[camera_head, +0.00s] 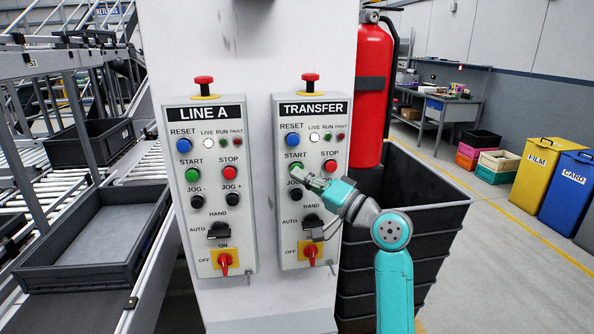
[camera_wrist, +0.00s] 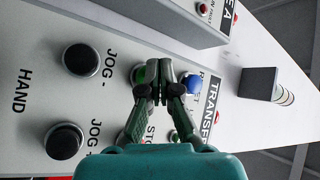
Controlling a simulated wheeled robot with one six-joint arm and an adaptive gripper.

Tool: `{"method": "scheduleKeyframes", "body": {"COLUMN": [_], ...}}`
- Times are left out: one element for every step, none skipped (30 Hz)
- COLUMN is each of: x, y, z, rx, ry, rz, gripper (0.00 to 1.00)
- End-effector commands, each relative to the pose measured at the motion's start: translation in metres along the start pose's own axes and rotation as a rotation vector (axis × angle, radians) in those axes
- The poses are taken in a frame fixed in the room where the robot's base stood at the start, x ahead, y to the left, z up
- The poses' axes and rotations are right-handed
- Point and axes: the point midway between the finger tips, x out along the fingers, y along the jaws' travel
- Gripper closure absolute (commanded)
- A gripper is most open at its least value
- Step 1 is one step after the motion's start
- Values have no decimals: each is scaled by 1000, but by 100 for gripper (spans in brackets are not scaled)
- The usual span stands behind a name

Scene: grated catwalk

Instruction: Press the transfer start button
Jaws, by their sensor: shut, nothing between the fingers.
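The TRANSFER panel (camera_head: 340,197) is a grey box on the right of a white column. Its green START button (camera_head: 294,168) sits below the blue RESET button and left of the red STOP button (camera_head: 330,165). My gripper (camera_head: 300,174) is shut and empty, with its fingertips right at the START button and partly covering it. In the wrist view the shut fingertips (camera_wrist: 158,92) overlap the green button (camera_wrist: 138,73), which shows only in part beside them. I cannot tell whether the tips touch it or whether it is pressed in.
The LINE A panel (camera_head: 211,190) with a like START button is to the left. Blue RESET (camera_head: 292,139) and a black JOG knob (camera_head: 296,195) are close to my fingertips. A red emergency stop (camera_head: 310,78) tops the panel. Stacked dark crates (camera_head: 425,220) and a fire extinguisher (camera_head: 372,95) stand right.

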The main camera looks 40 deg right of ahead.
Motion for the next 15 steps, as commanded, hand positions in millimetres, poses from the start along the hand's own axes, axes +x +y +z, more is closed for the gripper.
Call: {"method": "scheduleKeyframes", "body": {"x": [0, 0, 1, 1, 1, 1, 2, 2, 2, 2, 2, 3, 3, 3, 4], "y": [0, 0, 0, 1, 1, 1, 1, 1, 2, 2, 2, 2, 2, 2, 2], "z": [0, 0, 0, -1, -1, -1, -1, -1, -2, -2, -2, -2, -2, -2, -3], "rx": [0, 0, 0, 0, 0, 0, 0, 0, 0, 0, 0, 0, 0, 0, 0], "ry": [0, 0, 0, 0, 0, 0, 0, 0, 0, 0, 0, 0, 0, 0, 0], "rz": [0, 0, 0, 0, 0, 0, 0, 0, 0, 0, 0, 0, 0, 0, 0], "gripper": [100, 100, 100, 100, 100, 100, 100, 100, 100, 100, 100, 100, 100, 100, 100]}}
